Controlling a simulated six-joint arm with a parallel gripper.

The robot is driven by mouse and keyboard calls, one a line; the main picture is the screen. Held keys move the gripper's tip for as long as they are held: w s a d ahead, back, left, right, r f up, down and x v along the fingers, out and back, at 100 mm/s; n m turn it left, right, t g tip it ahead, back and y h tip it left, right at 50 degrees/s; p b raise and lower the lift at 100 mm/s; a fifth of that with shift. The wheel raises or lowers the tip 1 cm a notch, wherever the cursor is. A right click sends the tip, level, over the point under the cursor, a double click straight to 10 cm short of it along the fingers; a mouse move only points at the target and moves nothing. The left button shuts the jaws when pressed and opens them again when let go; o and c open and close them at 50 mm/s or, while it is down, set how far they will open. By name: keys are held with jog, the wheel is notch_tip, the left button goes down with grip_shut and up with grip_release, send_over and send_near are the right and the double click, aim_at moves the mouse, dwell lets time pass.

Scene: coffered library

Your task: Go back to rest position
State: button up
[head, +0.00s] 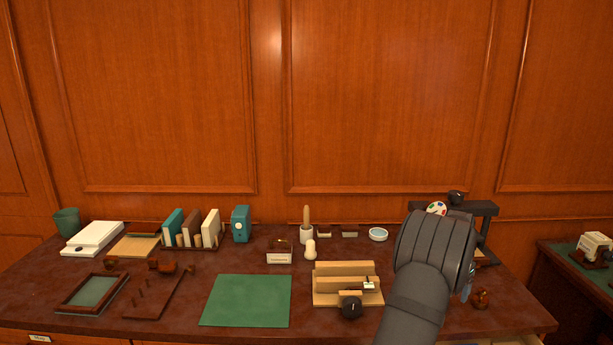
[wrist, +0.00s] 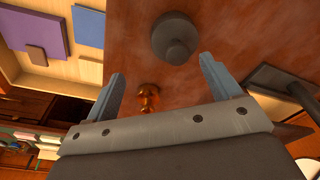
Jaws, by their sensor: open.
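My gripper (wrist: 165,88) is open, its two blue-grey fingers spread apart in the wrist view. Nothing is between the fingertips. A dark grey round knob-like object (wrist: 174,38) stands on the desk just beyond the fingers in the wrist view. A small amber-brown turned piece (wrist: 148,97) lies beside the inner side of the left finger in that view; whether they touch I cannot tell.
A tan stepped wooden rack (head: 342,271) stands left of my arm, with a black knob (head: 350,307) in front. A dark stand (head: 484,212) is behind my arm. A brown knob-shaped piece (head: 480,298) stands to the right. The green mat (head: 247,300) is bare.

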jog(key=s+d+r, duration=0.5)
jog(key=s, duration=0.4)
jog(key=s+d+f+m, duration=0.2)
jog(key=s+f, duration=0.1)
jog(key=s, duration=0.7)
jog(key=s+d+f+m, duration=0.2)
jog(key=s+f, duration=0.1)
jog(key=s, duration=0.7)
jog(key=s+d+f+m, duration=0.2)
jog(key=s+d+f, duration=0.1)
jog(key=s, duration=0.7)
jog(key=shift+s+f+m+g, duration=0.15)
jog(key=shift+f+m+g, duration=0.15)
jog(key=shift+m+g, duration=0.1)
jog(key=shift+w+f, duration=0.35)
jog(key=shift+w, duration=0.25)
jog(key=shift+w+f, duration=0.35)
jog(key=shift+w, duration=0.25)
jog(key=o, duration=0.4)
